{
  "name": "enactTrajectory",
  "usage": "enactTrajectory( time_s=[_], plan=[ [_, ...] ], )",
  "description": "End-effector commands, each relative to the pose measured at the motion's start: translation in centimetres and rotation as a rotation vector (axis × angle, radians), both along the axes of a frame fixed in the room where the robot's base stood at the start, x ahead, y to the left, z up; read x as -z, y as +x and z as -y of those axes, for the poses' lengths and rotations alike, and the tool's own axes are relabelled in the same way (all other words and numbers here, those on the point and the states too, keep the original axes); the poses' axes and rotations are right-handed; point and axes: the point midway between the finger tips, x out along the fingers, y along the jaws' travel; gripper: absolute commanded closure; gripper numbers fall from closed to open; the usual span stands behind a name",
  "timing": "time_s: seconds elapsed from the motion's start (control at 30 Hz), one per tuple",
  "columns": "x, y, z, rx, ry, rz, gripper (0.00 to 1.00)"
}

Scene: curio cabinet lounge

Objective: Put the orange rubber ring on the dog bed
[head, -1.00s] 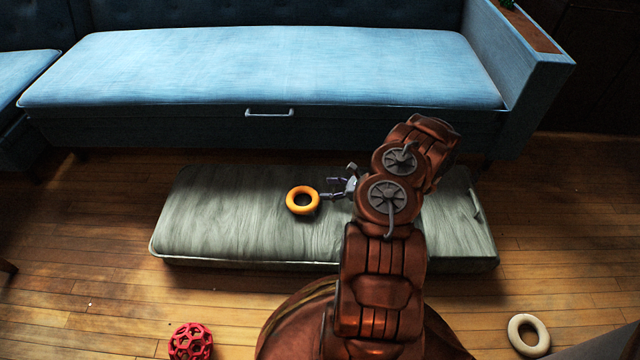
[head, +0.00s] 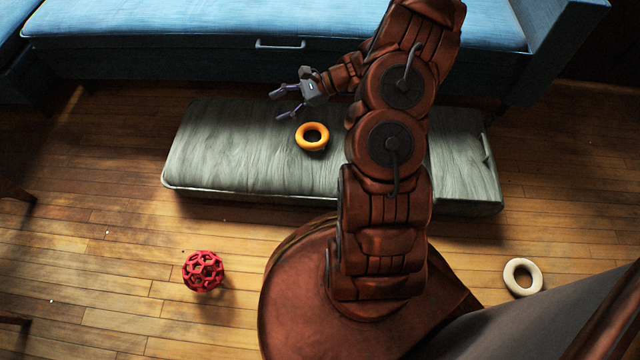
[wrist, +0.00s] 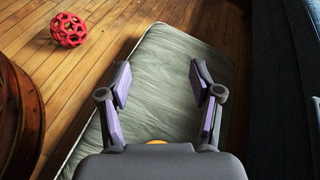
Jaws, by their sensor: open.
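The orange rubber ring (head: 312,136) lies on the grey-green dog bed (head: 235,165), near the middle of its length. In the wrist view only a sliver of the ring (wrist: 157,142) shows at the lower middle, and the rest is hidden behind the gripper body. The dog bed (wrist: 160,65) also fills the middle of the wrist view. My gripper (head: 279,106) is open and empty, apart from the ring, above the bed and toward its sofa side. Its two fingers (wrist: 162,88) are spread wide in the wrist view. My arm hides part of the bed's right half.
A blue sofa (head: 180,22) stands behind the bed. A red lattice ball (head: 203,271) and a cream ring (head: 523,277) lie on the wooden floor, left and right of my base. The floor left of the bed is mostly clear.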

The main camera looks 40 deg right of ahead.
Motion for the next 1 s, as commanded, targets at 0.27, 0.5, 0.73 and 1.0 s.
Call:
enactTrajectory(
  time_s=[0.27, 0.5, 0.73, 1.0],
  plan=[
    [-6.5, -3.2, -8.7, -0.323, -0.125, 0.086, 0.36],
    [-10.5, -7.9, -14.1, -0.588, -0.244, 0.149, 0.36],
    [-13.2, -13.4, -17.5, -0.83, -0.369, 0.204, 0.36],
    [-15.3, -20.1, -19.0, -1.095, -0.526, 0.259, 0.36]
  ],
)
